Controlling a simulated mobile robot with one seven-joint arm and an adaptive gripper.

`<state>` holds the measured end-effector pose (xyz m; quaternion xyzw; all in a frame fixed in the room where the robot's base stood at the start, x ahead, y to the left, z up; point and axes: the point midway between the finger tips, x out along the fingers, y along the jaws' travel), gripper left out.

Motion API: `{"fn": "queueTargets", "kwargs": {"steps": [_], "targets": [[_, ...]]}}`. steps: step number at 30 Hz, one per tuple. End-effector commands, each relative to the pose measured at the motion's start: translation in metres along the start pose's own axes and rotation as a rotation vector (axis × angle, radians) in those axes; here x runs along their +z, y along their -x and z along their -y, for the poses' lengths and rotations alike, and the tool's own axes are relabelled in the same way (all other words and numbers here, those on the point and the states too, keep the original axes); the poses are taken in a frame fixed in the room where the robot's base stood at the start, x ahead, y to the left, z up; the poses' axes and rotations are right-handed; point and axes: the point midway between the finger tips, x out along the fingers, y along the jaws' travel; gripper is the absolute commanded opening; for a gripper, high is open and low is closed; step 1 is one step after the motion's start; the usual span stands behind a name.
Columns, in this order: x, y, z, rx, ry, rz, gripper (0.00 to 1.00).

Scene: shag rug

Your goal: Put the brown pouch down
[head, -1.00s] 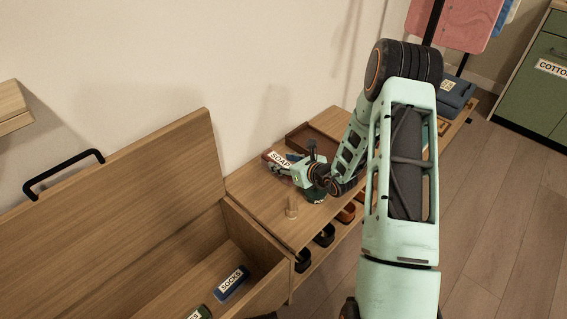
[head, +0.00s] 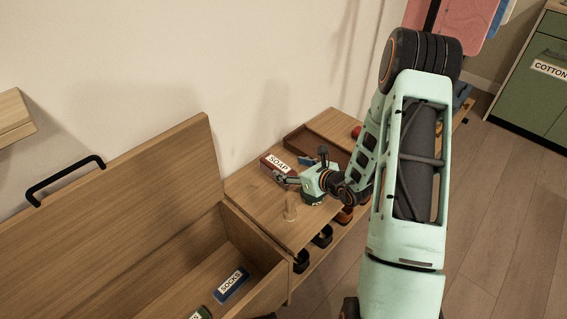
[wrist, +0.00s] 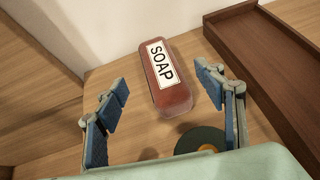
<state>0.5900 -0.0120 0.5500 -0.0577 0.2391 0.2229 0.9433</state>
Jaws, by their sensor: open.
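The brown pouch, reddish-brown with a white SOAP label, lies on the wooden bench top near the wall in the head view (head: 268,164). It also shows in the wrist view (wrist: 174,98), lying flat with its label up. My gripper (head: 281,181) is open and empty, just in front of the pouch. In the wrist view its two blue-padded fingers (wrist: 162,78) stand wide apart, one on each side of the pouch's near end, with visible gaps to it.
A dark green disc (wrist: 187,143) lies below my gripper. A brown tray (wrist: 262,50) stands right of the pouch. A small wooden peg-like object (head: 290,208) stands on the bench front. An open wooden chest (head: 130,215) adjoins on the left, holding a SOCKS item (head: 231,284).

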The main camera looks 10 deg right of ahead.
Motion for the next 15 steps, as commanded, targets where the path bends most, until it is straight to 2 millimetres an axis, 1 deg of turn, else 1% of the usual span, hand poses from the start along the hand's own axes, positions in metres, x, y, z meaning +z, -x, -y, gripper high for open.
{"fn": "queueTargets", "kwargs": {"steps": [1,3,6,9,12,15], "targets": [[0.003,0.014,0.001,-0.002,-0.001,-0.001,0.63],[0.002,0.028,0.001,-0.002,0.000,-0.001,0.63],[0.002,0.043,0.000,-0.001,0.001,0.000,0.63],[0.001,0.054,0.001,-0.001,0.001,0.000,0.63],[0.002,0.057,0.001,0.008,0.004,0.001,0.63],[0.004,0.049,0.005,0.048,0.018,0.002,0.63]]}}
